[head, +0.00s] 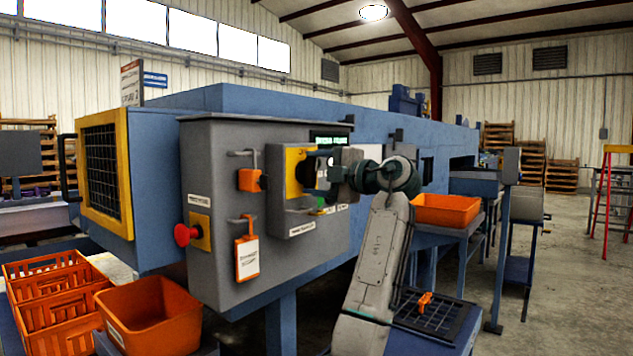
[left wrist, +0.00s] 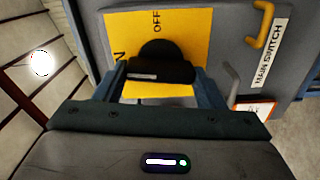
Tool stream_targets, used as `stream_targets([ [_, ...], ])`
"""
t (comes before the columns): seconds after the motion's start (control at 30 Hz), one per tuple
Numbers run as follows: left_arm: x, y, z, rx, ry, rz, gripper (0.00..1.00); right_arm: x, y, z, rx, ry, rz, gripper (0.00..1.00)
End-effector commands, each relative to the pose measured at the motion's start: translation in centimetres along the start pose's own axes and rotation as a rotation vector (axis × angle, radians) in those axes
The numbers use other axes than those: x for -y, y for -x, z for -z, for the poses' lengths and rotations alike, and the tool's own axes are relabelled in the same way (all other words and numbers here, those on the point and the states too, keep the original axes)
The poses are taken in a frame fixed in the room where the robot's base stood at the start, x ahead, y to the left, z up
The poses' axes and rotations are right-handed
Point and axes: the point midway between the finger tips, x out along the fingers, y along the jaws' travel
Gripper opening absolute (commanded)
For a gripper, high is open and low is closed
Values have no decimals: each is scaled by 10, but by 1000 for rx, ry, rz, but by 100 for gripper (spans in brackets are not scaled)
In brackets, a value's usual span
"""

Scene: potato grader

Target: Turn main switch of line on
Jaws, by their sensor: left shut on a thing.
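The main switch is a black rotary knob (left wrist: 163,62) on a yellow plate (left wrist: 195,35), on a grey box marked MAIN SWITCH (left wrist: 270,55). In the head view the yellow plate (head: 294,158) shows on the front of the grey cabinet (head: 225,145). My left gripper (head: 322,172) is shut on the knob, with a finger on each side in the left wrist view (left wrist: 162,85). There the knob's handle lies across the picture, its white mark at the left, on the side of a partly hidden N. OFF stands above the knob. My right gripper is not in view.
Orange crates (head: 50,268) and an orange bin (head: 150,312) stand lower left. Another orange bin (head: 446,210) is behind my arm.

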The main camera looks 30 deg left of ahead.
Motion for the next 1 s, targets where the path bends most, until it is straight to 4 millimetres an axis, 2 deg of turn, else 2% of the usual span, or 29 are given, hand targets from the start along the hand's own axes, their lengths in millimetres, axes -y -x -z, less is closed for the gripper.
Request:
stream_targets([
  [0.3,2,0,0,-1,128,0,41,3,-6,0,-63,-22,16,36],
  [0.87,1,0,0,0,159,1,41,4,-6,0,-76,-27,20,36],
  [0.9,1,0,0,0,159,2,70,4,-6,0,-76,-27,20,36],
  [1.0,1,0,0,0,158,1,85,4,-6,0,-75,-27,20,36],
])
